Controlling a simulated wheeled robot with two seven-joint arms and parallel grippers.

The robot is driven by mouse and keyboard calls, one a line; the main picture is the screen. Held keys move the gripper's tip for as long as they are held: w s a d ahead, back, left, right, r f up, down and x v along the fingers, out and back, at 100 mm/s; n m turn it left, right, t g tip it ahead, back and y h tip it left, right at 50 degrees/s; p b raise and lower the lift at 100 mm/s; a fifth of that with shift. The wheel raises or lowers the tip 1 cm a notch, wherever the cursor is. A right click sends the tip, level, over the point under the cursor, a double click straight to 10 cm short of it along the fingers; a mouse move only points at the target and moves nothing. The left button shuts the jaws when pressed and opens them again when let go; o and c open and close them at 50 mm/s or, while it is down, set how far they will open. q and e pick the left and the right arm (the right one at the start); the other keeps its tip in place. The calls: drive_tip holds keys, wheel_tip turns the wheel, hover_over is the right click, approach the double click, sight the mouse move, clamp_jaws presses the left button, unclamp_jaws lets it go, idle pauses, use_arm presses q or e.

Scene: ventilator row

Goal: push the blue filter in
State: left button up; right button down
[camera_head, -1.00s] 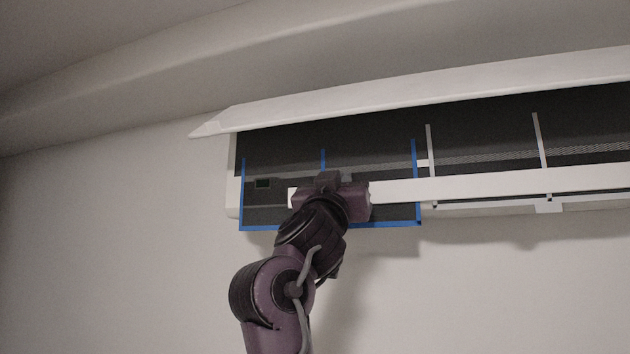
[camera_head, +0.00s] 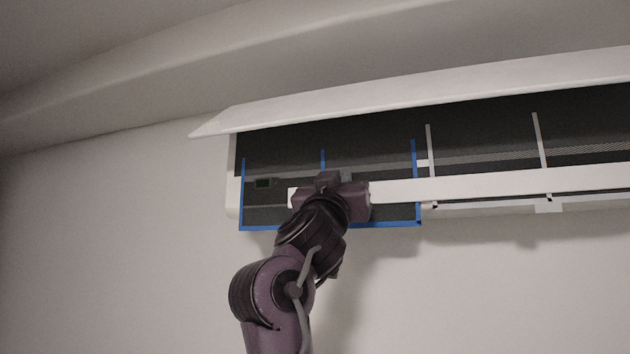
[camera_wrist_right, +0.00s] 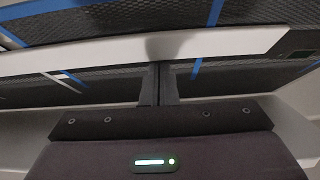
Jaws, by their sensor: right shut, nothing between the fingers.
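The blue filter is a dark mesh with a blue frame (camera_head: 417,200) at the left end of the white wall unit. Its lower edge hangs below the white front bar. In the right wrist view, blue strips of its frame (camera_wrist_right: 215,12) show on both sides of the bar. My right gripper (camera_head: 328,180) is in front of the filter's middle and hides part of it and of the bar. In the right wrist view its fingers (camera_wrist_right: 160,72) are together and empty, with their tips close to the bar. Whether they touch the filter cannot be told. My left gripper is out of view.
The white front bar (camera_head: 480,188) runs across the unit and also shows in the right wrist view (camera_wrist_right: 110,50). The unit's raised white cover (camera_head: 400,97) overhangs the filter. A small dark display (camera_head: 263,183) is at the left. The wall below is clear.

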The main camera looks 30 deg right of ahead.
drive_tip(key=shift+w+d+r, duration=0.1)
drive_tip(key=shift+w+d, duration=0.05)
drive_tip(key=shift+d, duration=0.05)
idle(0.8)
drive_tip(key=shift+r, duration=2.95)
drive_tip(key=shift+a+f, duration=0.15)
drive_tip(key=shift+s+a, duration=0.25)
drive_tip(key=shift+s, duration=0.05)
drive_tip(key=shift+b, duration=0.35)
drive_tip(key=b, duration=0.5)
approach(346, 145)
drive_tip(key=w+d+f, duration=0.2)
drive_tip(key=w+d, duration=0.1)
drive_tip(key=shift+d+f, duration=0.2)
